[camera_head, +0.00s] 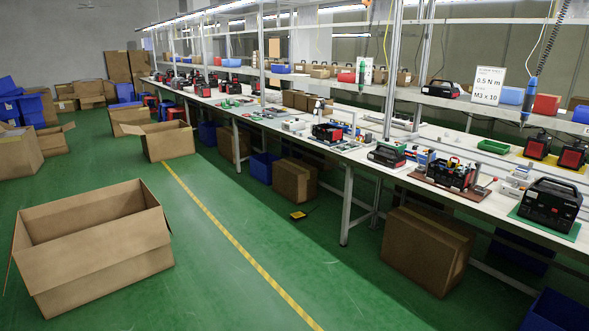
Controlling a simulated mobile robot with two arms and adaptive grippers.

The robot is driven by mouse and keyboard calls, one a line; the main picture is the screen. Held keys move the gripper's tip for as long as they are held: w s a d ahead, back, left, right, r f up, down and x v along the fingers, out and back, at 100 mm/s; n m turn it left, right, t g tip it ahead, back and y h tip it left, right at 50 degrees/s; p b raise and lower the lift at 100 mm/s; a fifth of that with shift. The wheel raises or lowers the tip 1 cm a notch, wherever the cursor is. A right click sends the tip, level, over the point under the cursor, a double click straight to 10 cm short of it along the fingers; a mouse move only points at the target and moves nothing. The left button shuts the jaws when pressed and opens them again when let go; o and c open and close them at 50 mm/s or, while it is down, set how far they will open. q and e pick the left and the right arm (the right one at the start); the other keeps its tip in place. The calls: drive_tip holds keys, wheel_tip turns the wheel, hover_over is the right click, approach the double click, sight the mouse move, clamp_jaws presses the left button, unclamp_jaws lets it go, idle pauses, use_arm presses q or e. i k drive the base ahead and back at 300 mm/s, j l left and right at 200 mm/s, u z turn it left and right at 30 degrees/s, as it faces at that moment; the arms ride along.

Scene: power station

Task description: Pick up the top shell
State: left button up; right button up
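A long white workbench (345,151) runs along the right side. A black and red shell with a handle (387,154) sits on it, left of an open unit with red and black parts (448,173) on a brown board. A larger black case with a top handle (550,204) stands on a green mat (563,229) at the right. Another black case with a handle (440,89) is on the upper shelf. I cannot tell which of these is the top shell. Neither of my grippers is in view.
An open cardboard box (95,255) stands on the green floor at the front left. Closed cardboard boxes (425,250) and blue bins (558,312) are under the bench. The floor around the yellow line (225,231) is mostly clear. A blue tool (529,95) hangs above the bench.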

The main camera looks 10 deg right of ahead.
sight(383, 156)
drive_tip(key=i+l+z, duration=0.15)
drive_tip(key=i+z, duration=0.65)
drive_tip(key=i+j+z, duration=0.1)
drive_tip(key=i+z, duration=0.35)
drive_tip(key=i+j+z, duration=0.25)
drive_tip(key=z, duration=0.15)
drive_tip(key=i+j+z, duration=0.2)
drive_tip(key=i+j, duration=0.6)
drive_tip(key=i, duration=0.15)
